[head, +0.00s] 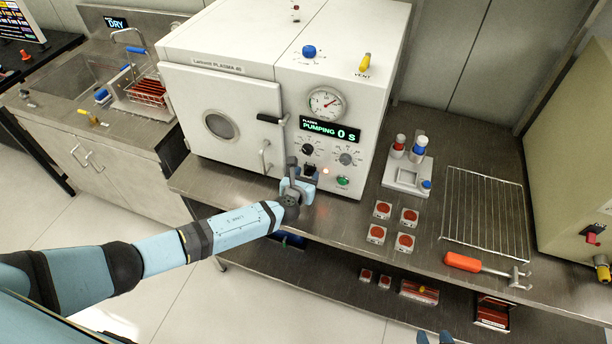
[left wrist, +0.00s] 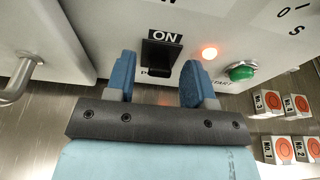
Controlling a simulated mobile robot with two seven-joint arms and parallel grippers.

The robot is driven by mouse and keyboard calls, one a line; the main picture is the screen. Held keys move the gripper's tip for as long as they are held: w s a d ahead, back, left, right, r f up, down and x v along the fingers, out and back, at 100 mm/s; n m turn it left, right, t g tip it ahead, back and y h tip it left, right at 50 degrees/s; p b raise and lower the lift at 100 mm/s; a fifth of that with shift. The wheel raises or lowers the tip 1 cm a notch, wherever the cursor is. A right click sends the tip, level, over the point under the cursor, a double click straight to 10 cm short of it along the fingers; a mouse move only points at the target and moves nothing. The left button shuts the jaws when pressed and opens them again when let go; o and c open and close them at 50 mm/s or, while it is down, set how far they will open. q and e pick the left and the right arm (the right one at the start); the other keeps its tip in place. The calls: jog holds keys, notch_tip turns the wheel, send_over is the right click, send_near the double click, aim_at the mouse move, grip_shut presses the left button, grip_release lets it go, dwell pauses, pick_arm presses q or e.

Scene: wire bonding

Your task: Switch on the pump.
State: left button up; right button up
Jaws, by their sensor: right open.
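The plasma cleaner (head: 240,90) is a white box on the steel bench with its door shut. Its display (head: 330,130) reads "PUMPING 0 S". The black pump switch (left wrist: 160,56) sits on the lower front panel under the word ON, and a lamp (left wrist: 209,52) beside it glows orange-red. My left gripper (head: 298,178) is at this panel. In the left wrist view its blue fingers (left wrist: 156,82) are apart, one on each side of the switch, with nothing between them. Two blue fingertips of my right gripper (head: 434,339) show apart at the bottom edge.
A green start button (left wrist: 241,72) is right of the lamp. A door handle (head: 265,158) is to the left. Several red-topped small boxes (head: 376,234), a bottle holder (head: 407,175), a wire rack (head: 485,215) and an orange-handled tool (head: 463,262) are on the bench to the right.

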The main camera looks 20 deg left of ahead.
pick_arm(q)
jog(key=shift+s, duration=0.15)
jog(key=v, duration=1.3)
jog(key=shift+s+r, duration=0.15)
jog(key=shift+s, duration=0.1)
jog(key=s+d+f+n+g+h, duration=0.1)
jog(key=s+d+f+n+g, duration=0.1)
jog(key=s+n, duration=0.5)
jog(key=s+d+f+n+g+h, duration=0.1)
jog(key=s+d+f+n+g, duration=0.2)
jog(key=n, duration=0.6)
jog(key=s+a+r+n+t, duration=0.1)
jog(key=s+a+n, duration=0.4)
jog(key=s+n, duration=0.6)
jog(key=n, duration=0.6)
jog(key=shift+s+r+n, duration=0.25)
jog(key=shift+n, duration=0.05)
